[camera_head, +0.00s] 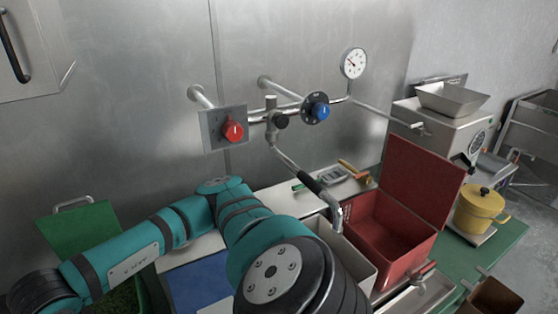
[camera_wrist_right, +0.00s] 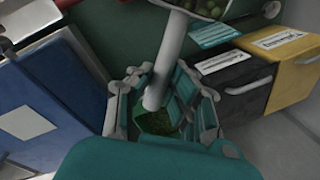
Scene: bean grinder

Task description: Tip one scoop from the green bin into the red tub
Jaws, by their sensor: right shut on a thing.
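In the head view the green bin (camera_head: 146,297) is at the lower left, mostly hidden by my teal arm, with its green lid (camera_head: 68,232) raised behind it. The red tub (camera_head: 408,262) stands right of centre with its red lid up. In the right wrist view my right gripper (camera_wrist_right: 158,100) is shut on the grey handle of the scoop (camera_wrist_right: 172,48). The scoop's bowl is at the top edge, partly cut off, with green-brown beans in it. My right gripper's fingers do not show in the head view. My left gripper is not in view.
A pale open box (camera_head: 352,258) adjoins the red tub, with a black-gripped spout (camera_head: 322,195) over it. A red knob (camera_head: 233,131) and a blue knob (camera_head: 320,110) are on the wall pipes. A yellow pot (camera_head: 480,212) stands at the right. Yellow and black boxes (camera_wrist_right: 290,65) show in the wrist view.

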